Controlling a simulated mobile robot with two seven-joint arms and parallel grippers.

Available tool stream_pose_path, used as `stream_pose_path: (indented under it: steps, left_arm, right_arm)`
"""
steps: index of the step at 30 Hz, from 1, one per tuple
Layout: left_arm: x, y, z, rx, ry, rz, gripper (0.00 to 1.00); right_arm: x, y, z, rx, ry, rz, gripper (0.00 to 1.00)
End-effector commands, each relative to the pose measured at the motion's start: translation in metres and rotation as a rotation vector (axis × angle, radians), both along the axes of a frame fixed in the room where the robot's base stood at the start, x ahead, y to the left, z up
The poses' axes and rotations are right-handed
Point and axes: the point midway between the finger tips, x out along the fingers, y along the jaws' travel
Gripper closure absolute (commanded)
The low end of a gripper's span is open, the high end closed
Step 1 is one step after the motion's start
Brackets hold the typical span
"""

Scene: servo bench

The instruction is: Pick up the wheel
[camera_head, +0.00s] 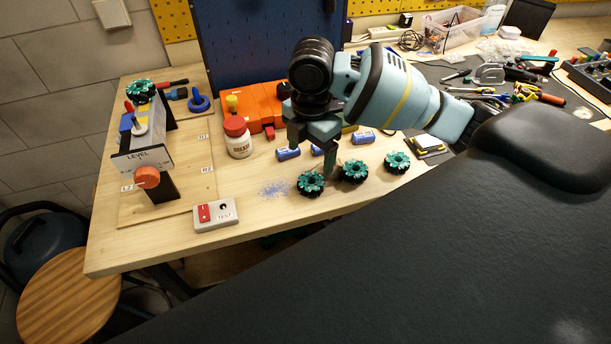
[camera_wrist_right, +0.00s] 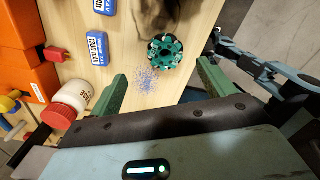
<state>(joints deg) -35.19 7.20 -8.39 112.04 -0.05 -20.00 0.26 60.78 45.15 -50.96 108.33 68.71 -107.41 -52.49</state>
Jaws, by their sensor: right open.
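Three black-and-teal wheels stand in a row on the wooden bench: a left wheel (camera_head: 310,183), a middle wheel (camera_head: 354,171) and a right wheel (camera_head: 397,162). Another teal wheel (camera_head: 140,91) sits on top of the grey level stand. My right gripper (camera_head: 313,158) is open and empty above the bench, just behind the left wheel and partly over it. In the right wrist view one wheel (camera_wrist_right: 165,51) lies ahead of the open fingers (camera_wrist_right: 161,84), nearer the right finger, apart from both. My left gripper is not in view.
Blue specks (camera_head: 275,188) lie left of the wheels. A test switch box (camera_head: 215,214) is near the front edge. The level stand (camera_head: 145,160) is at left.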

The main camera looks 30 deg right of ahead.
Motion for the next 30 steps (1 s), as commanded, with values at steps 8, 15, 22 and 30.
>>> stream_pose_path:
  steps: [8, 15, 22, 30]
  left_arm:
    - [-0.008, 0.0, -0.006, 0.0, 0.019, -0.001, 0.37]
    - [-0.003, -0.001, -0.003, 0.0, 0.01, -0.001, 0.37]
    - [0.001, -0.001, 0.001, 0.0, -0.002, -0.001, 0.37]
    - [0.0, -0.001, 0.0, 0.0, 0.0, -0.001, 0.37]
  right_arm:
    - [-0.001, 0.0, -0.023, -0.001, 0.003, -0.001, 0.18]
    - [-0.002, 0.001, -0.031, 0.001, 0.0, -0.001, 0.18]
    - [-0.007, 0.003, -0.062, 0.001, 0.0, -0.003, 0.18]
    - [-0.006, 0.003, -0.078, 0.0, -0.003, -0.001, 0.18]
